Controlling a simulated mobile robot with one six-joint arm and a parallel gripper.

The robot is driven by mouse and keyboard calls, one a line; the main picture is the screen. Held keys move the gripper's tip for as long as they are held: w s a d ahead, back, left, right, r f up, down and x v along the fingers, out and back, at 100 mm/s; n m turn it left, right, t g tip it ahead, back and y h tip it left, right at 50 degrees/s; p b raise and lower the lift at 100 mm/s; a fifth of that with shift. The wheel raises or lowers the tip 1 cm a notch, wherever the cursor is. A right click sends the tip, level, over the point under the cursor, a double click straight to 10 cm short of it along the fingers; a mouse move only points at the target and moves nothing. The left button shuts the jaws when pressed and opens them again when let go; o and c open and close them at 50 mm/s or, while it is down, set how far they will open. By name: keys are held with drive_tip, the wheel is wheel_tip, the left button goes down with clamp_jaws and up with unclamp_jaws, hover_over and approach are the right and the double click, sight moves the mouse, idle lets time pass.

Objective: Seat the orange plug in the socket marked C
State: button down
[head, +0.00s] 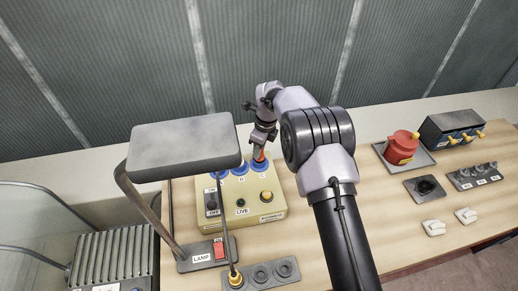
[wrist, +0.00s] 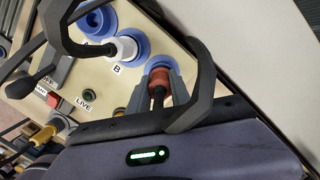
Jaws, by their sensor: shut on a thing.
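The orange plug (wrist: 163,76) is between the fingers of my gripper (wrist: 161,88) in the wrist view. Its front end is at a blue ring socket (wrist: 160,62); I cannot tell how deep it sits. In the head view the plug (head: 259,155) shows as a small orange patch below my gripper (head: 260,149). It is over the right-hand blue socket (head: 260,165), which has the C label below it on the yellow box (head: 273,206). In the wrist view a white plug (wrist: 122,48) stands in socket B, and socket A (wrist: 97,20) is beyond it.
A lamp (head: 187,146) overhangs the box's left side, its red switch (head: 218,249) in front. The box carries an on/off switch (head: 212,203) and a yellow button (head: 267,196). A red object on a tray (head: 403,147) and a dark box (head: 452,133) stand right.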

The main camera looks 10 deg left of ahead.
drive_tip(key=shift+f, duration=0.35)
drive_tip(key=c, duration=1.1)
unclamp_jaws()
wheel_tip(320, 180, up, 17)
drive_tip(key=d+p, duration=0.1)
drive_tip(key=d, duration=0.1)
drive_tip(key=shift+s+d+r, duration=0.15)
drive_tip(key=shift+s+d, duration=0.1)
drive_tip(key=shift+s, duration=0.05)
